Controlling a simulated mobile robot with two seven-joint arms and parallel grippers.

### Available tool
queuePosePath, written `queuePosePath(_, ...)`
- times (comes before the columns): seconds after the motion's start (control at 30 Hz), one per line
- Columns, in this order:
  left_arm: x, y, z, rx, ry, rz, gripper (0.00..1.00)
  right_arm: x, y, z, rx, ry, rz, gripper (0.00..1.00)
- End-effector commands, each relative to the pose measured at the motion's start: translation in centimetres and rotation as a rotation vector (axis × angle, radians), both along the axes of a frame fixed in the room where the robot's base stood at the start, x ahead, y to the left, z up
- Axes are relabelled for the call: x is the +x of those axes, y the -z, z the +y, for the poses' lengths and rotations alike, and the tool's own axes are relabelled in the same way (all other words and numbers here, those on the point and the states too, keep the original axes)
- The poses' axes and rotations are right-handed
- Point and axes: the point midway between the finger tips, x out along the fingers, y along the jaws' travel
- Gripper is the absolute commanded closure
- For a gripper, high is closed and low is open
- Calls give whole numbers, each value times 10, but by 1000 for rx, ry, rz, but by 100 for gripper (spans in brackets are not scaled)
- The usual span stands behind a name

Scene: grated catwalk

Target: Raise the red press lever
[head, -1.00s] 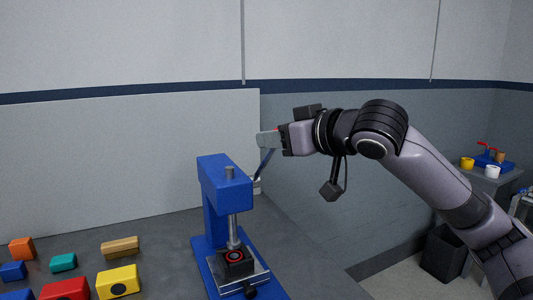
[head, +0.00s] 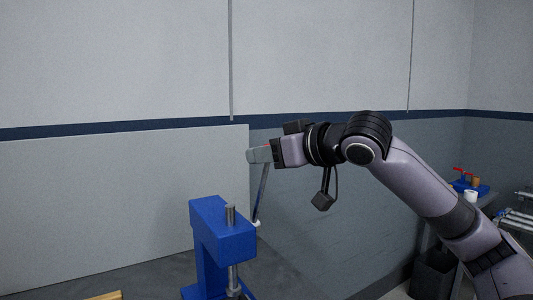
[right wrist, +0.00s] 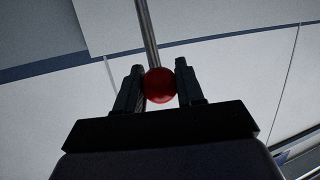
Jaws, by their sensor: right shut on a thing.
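The blue press (head: 222,232) stands on the bench at the lower middle of the head view. Its thin metal lever rod (head: 262,195) rises steeply from a pivot at the press's right side, close to upright. My right gripper (head: 257,155) is at the rod's top end. In the right wrist view, the lever's red ball knob (right wrist: 160,85) sits between the two fingers of my right gripper (right wrist: 160,88), which are shut on it. The knob is mostly hidden in the head view. The press's lower part is cut off by the frame edge. My left gripper is not in view.
A pale panel (head: 120,200) stands behind the press. A wooden block (head: 105,296) barely shows at the bottom edge. A side table with a blue item (head: 470,187) and a white cup (head: 470,196) is at the right, beyond my right arm. Space above the press is clear.

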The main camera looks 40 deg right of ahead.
Motion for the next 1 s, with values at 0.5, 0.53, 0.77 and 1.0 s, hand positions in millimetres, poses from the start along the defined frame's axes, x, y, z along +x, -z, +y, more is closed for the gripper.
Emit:
queuePosePath(0.5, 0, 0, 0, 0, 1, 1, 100, 0, -1, -1, 0, 3, -4, 38)
queuePosePath(0.53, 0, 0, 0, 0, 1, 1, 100, 0, -1, -1, 0, 3, -3, 38)
queuePosePath(0.77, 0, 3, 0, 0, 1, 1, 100, -2, 0, -1, 0, 2, -2, 38)
queuePosePath(1.0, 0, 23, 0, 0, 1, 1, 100, -25, -2, -2, -3, 3, -3, 38)
